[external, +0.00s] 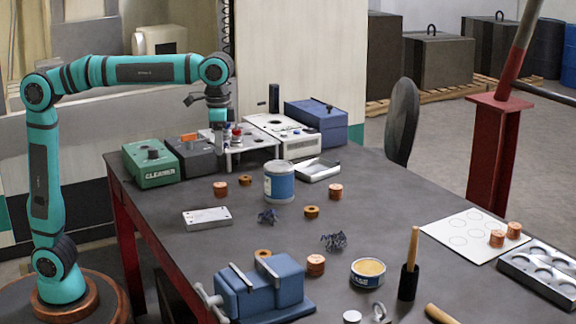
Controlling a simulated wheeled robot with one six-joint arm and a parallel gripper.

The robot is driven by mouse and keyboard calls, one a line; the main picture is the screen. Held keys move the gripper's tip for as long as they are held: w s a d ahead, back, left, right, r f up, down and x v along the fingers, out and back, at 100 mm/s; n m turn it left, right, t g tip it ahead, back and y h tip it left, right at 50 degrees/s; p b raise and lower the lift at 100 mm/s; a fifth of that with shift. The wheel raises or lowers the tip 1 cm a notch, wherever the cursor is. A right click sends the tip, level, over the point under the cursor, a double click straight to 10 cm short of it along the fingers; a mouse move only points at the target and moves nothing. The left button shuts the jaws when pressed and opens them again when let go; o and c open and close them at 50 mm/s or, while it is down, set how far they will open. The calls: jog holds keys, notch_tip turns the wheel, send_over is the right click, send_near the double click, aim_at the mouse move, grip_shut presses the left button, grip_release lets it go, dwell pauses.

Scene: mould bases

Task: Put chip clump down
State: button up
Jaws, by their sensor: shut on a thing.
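A green cleaner box (150,166) and a dark box (192,160) stand beside the gripper. A blue-white can (279,184), copper cylinders (316,265) and a metal block (207,218) stand about. A blue vise (262,292) is at the front. The table's middle right is clear.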

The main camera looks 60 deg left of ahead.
jog(key=w+d, duration=0.1)
jog(key=w, duration=1.6)
send_over(311, 174)
notch_tip(311, 174, down, 3)
jog(key=shift+n, duration=0.4)
jog(key=shift+a+f, duration=0.15)
jog(key=shift+f, duration=2.25)
jog(key=shift+a+f, duration=0.1)
jog(key=shift+f, duration=2.25)
jog(key=o, duration=0.7)
jog(key=shift+f, duration=0.1)
notch_tip(311, 174, up, 12)
jog(key=shift+w+r, duration=0.1)
jog(key=shift+r, duration=0.1)
